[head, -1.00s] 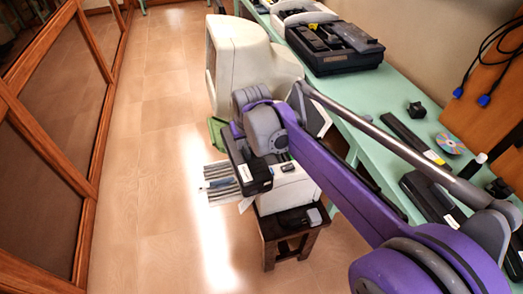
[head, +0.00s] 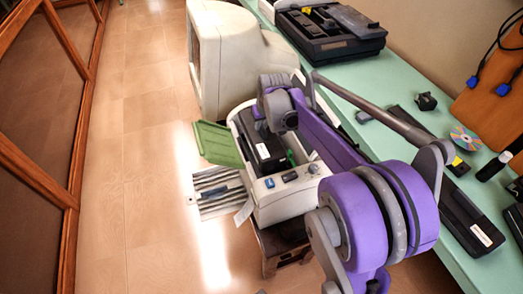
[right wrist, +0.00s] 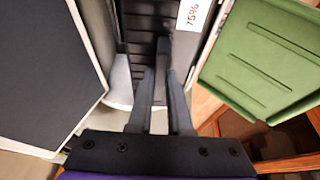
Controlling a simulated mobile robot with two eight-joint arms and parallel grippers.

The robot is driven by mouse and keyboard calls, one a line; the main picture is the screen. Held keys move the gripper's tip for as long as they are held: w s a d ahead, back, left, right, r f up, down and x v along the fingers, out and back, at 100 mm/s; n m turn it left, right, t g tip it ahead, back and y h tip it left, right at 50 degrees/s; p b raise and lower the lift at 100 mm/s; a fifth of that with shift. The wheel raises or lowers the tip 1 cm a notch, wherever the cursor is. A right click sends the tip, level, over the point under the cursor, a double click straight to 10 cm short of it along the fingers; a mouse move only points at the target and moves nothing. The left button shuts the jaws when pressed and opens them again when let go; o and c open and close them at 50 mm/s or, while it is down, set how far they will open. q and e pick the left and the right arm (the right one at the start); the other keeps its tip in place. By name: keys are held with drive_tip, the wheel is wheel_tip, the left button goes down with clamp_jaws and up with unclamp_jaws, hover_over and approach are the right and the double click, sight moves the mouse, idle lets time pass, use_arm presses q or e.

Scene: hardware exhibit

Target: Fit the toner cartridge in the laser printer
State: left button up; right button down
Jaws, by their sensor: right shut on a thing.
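The laser printer (head: 290,200) is a white box standing on a small dark stool, with its green lid (head: 218,143) open to the left. The black toner cartridge (head: 266,152) with a white label is in or just above the printer's open top; I cannot tell how deep it sits. In the right wrist view my right gripper (right wrist: 160,75) is shut on the cartridge's grip, with the cartridge (right wrist: 145,20) beyond it. The wrist hides part of the cartridge in the head view. My left gripper is not in view.
A beige monitor (head: 235,60) stands close behind the printer. A striped sheet (head: 212,190) sticks out at the printer's left. The green bench (head: 400,70) on the right holds a black tray (head: 330,35), a disc (head: 465,138) and dark parts. Floor at left is clear.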

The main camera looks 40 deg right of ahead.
wheel_tip(320, 180, down, 12)
drive_tip(key=shift+w+r+b, duration=0.1)
drive_tip(key=shift+r+b, duration=0.15)
drive_tip(key=shift+b, duration=0.4)
drive_tip(key=shift+f, duration=0.1)
drive_tip(key=shift+f, duration=0.15)
drive_tip(key=c, duration=0.8)
unclamp_jaws()
drive_tip(key=shift+c, duration=0.2)
